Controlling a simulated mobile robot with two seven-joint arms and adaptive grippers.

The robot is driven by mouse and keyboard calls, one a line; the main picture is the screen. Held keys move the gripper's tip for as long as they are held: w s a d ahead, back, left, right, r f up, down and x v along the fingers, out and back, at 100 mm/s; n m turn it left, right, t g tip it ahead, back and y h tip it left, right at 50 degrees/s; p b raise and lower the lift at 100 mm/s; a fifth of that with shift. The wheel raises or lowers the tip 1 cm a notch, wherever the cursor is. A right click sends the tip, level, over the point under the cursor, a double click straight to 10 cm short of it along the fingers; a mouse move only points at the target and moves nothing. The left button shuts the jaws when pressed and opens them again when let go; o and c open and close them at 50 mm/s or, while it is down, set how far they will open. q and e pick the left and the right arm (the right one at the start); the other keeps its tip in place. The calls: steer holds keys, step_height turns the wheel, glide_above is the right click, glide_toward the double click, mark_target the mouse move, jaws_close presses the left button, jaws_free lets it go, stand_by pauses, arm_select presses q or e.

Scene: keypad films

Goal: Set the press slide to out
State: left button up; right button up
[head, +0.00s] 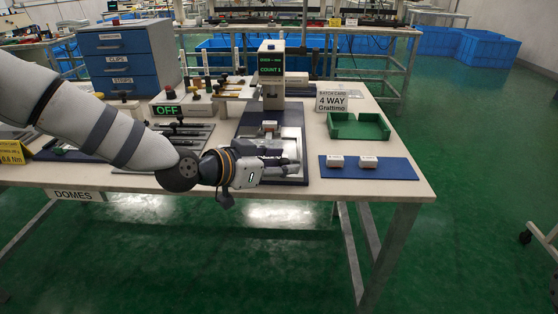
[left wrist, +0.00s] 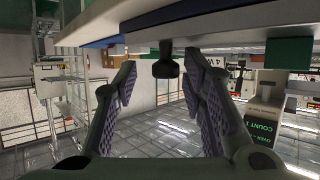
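The press (head: 272,78) stands at the back middle of the table, its green screen reading COUNT 1. Its slide (head: 269,127), a small pale metal nest, shows in front of the column, on a dark base; the part nearer me is hidden by my gripper. My left gripper (head: 289,161) is over the front of that base, fingers pointing right. In the left wrist view, my left gripper (left wrist: 160,70) is open, with a dark knob (left wrist: 166,65) between its fingertips, with gaps visible beside it. The press screen (left wrist: 262,128) shows there at the right. My right gripper is not in view.
A green tray (head: 358,126) and a blue mat (head: 388,174) with two small white parts lie to the right. A control box reading OFF (head: 167,111) and blue drawers (head: 124,58) are at the left.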

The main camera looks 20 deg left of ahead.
arm_select(q)
steer(key=shift+a+r, duration=0.1)
steer(key=shift+r, duration=0.05)
steer(key=v, duration=0.7)
steer(key=shift+s, duration=0.15)
steer(key=s+d+f+n+g+y+p, duration=0.3)
steer(key=s+f+g, duration=0.5)
steer(key=s+f, duration=1.25)
steer(key=s+a+f+n+g+y, duration=0.1)
steer(key=s+f+g, duration=0.1)
steer(key=s, duration=0.5)
steer(key=s+a+f+n+g+y, duration=0.1)
steer(key=s+a+f+g, duration=0.1)
steer(key=s, duration=0.6)
steer(key=s+a+f+n+g+y, duration=0.1)
steer(key=s+a+f+g, duration=0.1)
steer(key=s, duration=0.6)
steer(key=shift+f, duration=0.25)
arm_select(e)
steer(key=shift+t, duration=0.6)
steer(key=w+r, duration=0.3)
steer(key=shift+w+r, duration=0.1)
